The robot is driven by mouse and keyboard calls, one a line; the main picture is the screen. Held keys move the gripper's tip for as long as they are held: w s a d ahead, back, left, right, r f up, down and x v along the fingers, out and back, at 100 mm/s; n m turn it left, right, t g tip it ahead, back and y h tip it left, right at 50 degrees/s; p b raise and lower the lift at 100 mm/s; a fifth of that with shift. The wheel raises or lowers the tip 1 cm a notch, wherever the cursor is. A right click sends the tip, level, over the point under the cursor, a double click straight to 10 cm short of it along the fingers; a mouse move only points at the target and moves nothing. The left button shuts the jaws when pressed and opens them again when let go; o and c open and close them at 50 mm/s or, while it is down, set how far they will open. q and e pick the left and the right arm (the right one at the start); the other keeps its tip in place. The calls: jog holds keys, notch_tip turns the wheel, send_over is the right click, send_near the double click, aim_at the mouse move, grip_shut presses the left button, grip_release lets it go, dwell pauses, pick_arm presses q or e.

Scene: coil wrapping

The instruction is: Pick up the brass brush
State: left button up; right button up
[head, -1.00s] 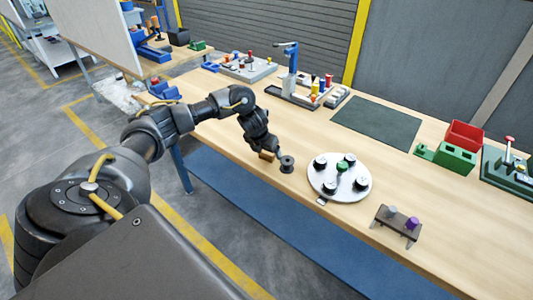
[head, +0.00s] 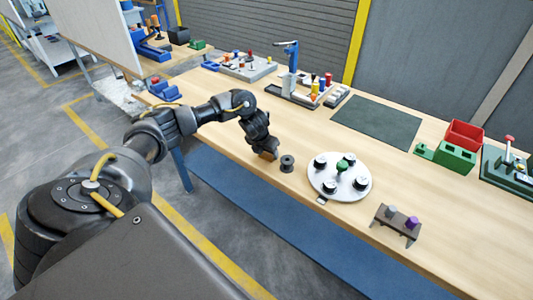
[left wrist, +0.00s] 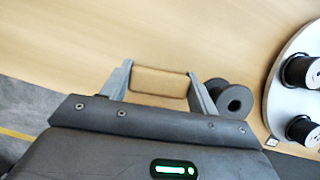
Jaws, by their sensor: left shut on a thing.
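The brass brush, seen as a tan-gold block (left wrist: 160,82), sits between the two grey fingers of my left gripper (left wrist: 160,88) in the left wrist view. The fingers are shut on its two ends. In the head view my left gripper (head: 266,150) points down at the front part of the workbench, with the brush (head: 268,156) showing as a small brown block at its tip. Whether the brush touches the bench top I cannot tell. My right gripper is not in view.
A dark spool (head: 287,163) stands close to the right of the gripper. Beyond it is a white round plate (head: 322,186) with several black spools, then a small brown stand (head: 384,214). A dark green mat (head: 376,122) lies behind. Bare workbench (head: 225,130) shows left of the gripper.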

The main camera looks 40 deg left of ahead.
pick_arm(q)
jog(key=shift+r, duration=0.15)
jog(key=shift+r, duration=0.25)
jog(key=v, duration=0.5)
jog(key=shift+d+r+b, duration=0.2)
jog(key=shift+d+b, duration=0.05)
jog(key=shift+b, duration=0.05)
jog(key=s+d+r+p, duration=0.4)
jog(key=s+r, duration=0.3)
jog(key=s, duration=0.4)
jog(key=shift+d, duration=0.4)
jog(key=shift+r, duration=0.1)
